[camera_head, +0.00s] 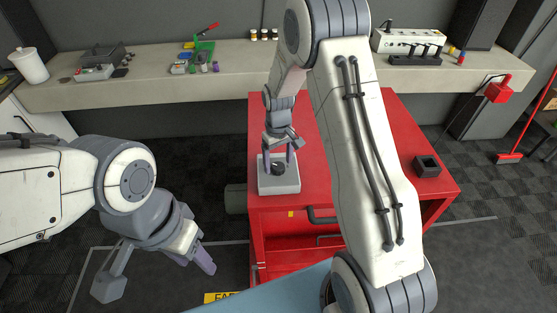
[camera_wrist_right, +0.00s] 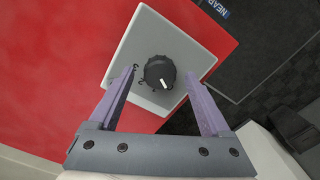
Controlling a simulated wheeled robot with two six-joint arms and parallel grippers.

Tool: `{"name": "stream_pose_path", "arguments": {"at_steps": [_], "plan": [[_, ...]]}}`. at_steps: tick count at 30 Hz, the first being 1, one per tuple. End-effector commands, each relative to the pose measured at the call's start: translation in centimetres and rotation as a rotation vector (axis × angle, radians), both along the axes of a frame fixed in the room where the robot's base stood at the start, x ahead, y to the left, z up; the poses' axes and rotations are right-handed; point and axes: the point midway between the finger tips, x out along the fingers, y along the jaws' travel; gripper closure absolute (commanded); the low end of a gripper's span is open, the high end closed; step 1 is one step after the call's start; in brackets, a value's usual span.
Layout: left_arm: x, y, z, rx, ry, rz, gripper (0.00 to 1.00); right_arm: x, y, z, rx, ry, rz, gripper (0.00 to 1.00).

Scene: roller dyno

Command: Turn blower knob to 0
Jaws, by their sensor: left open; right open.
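The blower knob (camera_head: 278,168) is black and round on a light grey box (camera_head: 279,185) on the red cabinet top. In the right wrist view the knob (camera_wrist_right: 160,73) shows a white pointer mark toward its lower right, and the box (camera_wrist_right: 138,42) has dark markings left of the knob, too small to read. My right gripper (camera_head: 279,163) is open and points down over the box, its fingers (camera_wrist_right: 163,88) on either side of the knob with gaps. My left gripper (camera_head: 205,262) is at the lower left, away from the knob; its finger gap is hard to see.
A grey bench (camera_head: 150,85) with tools runs along the back. A red broom (camera_head: 508,158) stands at right.

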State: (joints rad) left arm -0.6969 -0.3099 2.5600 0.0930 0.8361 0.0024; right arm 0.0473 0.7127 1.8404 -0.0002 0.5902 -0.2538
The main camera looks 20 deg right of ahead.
Motion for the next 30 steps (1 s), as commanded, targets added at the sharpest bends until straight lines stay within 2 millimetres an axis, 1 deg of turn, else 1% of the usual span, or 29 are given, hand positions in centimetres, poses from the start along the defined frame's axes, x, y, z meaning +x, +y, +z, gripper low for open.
{"name": "stream_pose_path", "arguments": {"at_steps": [3, 9, 12, 15, 20, 30], "plan": [[0.0, 0.0, -0.8, 0.000, 0.000, 0.000, 0.50, 0.1, 0.0, 2.0, 0.000, -0.008, 0.000, 0.18], [0.0, 0.0, -1.7, 0.000, 0.000, -0.001, 0.50, 0.2, 0.0, 6.1, -0.001, -0.007, 0.001, 0.18], [0.0, 0.0, -1.9, 0.000, 0.000, -0.001, 0.50, 0.1, 0.0, 7.8, -0.001, -0.007, 0.001, 0.18], [0.0, 0.0, -2.1, 0.000, 0.000, -0.001, 0.50, 0.1, 0.0, 8.9, 0.000, -0.004, 0.001, 0.18], [0.0, 0.0, -2.2, 0.000, 0.000, -0.001, 0.50, 0.0, 0.0, 9.7, -0.001, -0.002, 0.001, 0.18], [0.0, 0.0, -2.1, 0.000, 0.000, -0.001, 0.50, 0.0, 0.0, 9.8, -0.001, -0.002, 0.001, 0.18]]}}
